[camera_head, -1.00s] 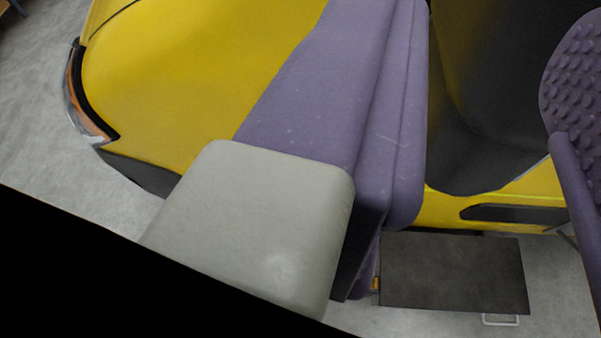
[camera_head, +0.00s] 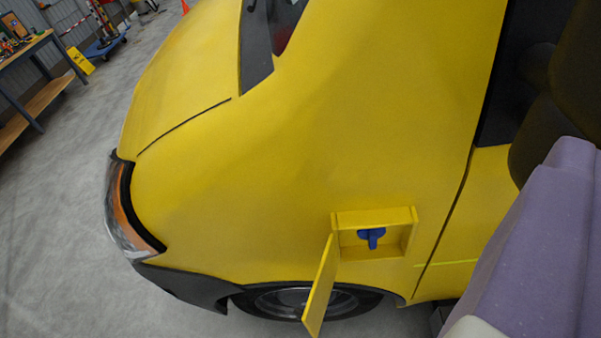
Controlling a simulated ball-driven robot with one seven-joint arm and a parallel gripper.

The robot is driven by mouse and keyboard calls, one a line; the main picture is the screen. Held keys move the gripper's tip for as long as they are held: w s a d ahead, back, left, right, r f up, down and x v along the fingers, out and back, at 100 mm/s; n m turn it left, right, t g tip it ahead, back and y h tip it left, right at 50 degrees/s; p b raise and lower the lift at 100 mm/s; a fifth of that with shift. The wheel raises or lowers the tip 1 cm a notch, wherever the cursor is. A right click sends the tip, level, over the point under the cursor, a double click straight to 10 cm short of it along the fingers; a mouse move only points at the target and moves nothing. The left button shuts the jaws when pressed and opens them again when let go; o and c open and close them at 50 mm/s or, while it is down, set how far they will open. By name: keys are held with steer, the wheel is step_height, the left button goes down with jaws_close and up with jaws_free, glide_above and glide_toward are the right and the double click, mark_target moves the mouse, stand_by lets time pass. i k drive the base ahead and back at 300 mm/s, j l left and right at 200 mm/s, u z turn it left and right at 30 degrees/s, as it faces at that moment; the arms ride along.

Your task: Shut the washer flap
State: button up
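The yellow washer flap (camera_head: 321,285) stands open at the left side of a shallow yellow recess (camera_head: 412,232) in the vehicle's side. It is swung well out from the opening and appears nearly edge-on, with its lower end in front of the wheel. A blue cap or knob (camera_head: 372,235) shows inside the open recess. My gripper is not in view, and nothing is seen touching the flap.
The yellow vehicle (camera_head: 300,150) fills the middle. Its front wheel (camera_head: 290,301) is below the flap. A large purple padded shape (camera_head: 545,240) blocks the lower right. A workbench (camera_head: 30,50) and yellow sign (camera_head: 82,61) stand far left. Floor (camera_head: 60,220) at left is clear.

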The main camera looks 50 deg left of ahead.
mark_target(313, 317)
steer(key=k+j, duration=0.1)
steer(key=j, duration=0.25)
steer(key=k+j, duration=0.1)
steer(key=j, duration=0.2)
steer(key=k+j, duration=0.1)
steer(key=j, duration=0.25)
steer(key=k+j, duration=0.1)
steer(key=j, duration=0.2)
steer(key=z, duration=0.05)
